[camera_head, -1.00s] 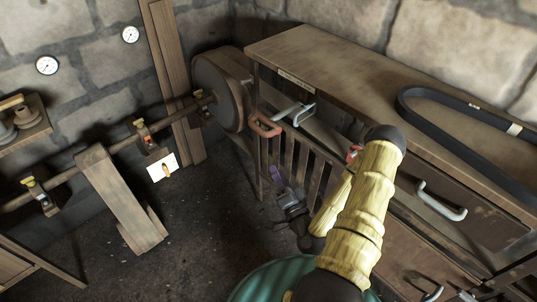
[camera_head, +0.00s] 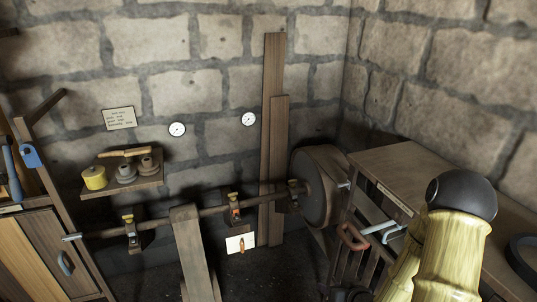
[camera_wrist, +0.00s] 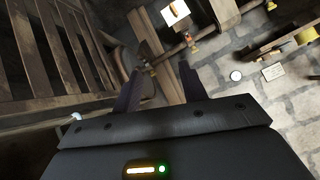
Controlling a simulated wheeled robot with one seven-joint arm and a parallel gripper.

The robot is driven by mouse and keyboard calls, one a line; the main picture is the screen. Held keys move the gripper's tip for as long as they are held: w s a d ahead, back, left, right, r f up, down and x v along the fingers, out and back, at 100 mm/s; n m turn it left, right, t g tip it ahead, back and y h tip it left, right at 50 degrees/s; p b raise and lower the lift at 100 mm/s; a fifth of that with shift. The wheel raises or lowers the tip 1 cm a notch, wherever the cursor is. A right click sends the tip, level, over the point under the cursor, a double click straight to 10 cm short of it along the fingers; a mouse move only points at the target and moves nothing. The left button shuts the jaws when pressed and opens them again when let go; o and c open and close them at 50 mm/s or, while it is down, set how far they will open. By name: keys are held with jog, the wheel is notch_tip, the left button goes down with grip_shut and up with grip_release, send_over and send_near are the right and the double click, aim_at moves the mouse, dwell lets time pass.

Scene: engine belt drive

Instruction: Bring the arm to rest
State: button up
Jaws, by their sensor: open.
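My gripper (camera_wrist: 158,85) shows in the wrist view with its two dark fingers apart and nothing between them. Past the fingertips are the shaft and the stone wall, with clear space in front. In the head view my yellow arm with a black joint cap rises at the lower right, in front of the bench. The gripper is mostly hidden there, below the frame or behind the arm.
The workbench (camera_head: 393,165) stands at right, with a black belt (camera_head: 522,262) on it. A red handle (camera_head: 352,237) sits on the slatted rack. A drum (camera_head: 322,187) and shaft (camera_head: 210,212) run along the wall. A shelf (camera_head: 120,187) holds pots. A slatted frame (camera_wrist: 55,60) fills the wrist view's left.

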jog(key=s+a+r+g+h+p, duration=0.1)
jog(key=s+r+g+h, duration=0.1)
jog(key=s+r, duration=0.4)
jog(key=s+a+r+g+h+p, duration=0.2)
jog(key=s+r+g, duration=0.3)
jog(key=r, duration=0.7)
jog(key=shift+s, duration=0.5)
dwell(2.0)
jog(key=shift+c, duration=0.6)
jog(key=shift+d, duration=0.1)
